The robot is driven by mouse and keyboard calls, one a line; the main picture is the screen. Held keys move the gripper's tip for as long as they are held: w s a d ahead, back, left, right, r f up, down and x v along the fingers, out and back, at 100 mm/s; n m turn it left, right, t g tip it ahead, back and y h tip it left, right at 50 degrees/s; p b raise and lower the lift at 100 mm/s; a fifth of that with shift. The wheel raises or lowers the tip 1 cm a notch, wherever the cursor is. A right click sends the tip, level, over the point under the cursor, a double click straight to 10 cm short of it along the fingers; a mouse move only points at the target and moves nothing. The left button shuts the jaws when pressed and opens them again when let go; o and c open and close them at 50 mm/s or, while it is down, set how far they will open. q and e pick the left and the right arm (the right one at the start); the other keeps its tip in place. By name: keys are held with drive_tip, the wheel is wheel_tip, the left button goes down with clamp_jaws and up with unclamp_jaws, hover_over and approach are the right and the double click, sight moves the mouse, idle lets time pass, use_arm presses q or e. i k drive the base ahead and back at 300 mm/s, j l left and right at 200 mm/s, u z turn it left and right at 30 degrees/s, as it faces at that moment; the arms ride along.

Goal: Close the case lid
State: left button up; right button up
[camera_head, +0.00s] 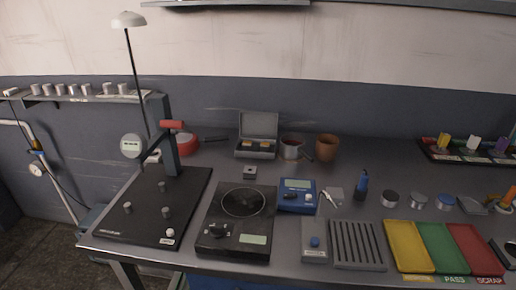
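A small grey case (256,153) stands near the back of the metal workbench, left of the middle. Its lid (260,124) is open and stands up at the back of the case. Inside the case are yellow-orange blocks, too small to make out clearly. Neither of my grippers is in view, and nothing touches the case.
A black scale (237,222) and a blue meter (297,195) stand nearer the front. Colored trays (443,247) lie front right.

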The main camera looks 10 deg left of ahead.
sight(257, 124)
drive_tip(key=i+z, duration=0.35)
drive_tip(key=i+j+z, duration=0.15)
drive_tip(key=i+z, duration=0.25)
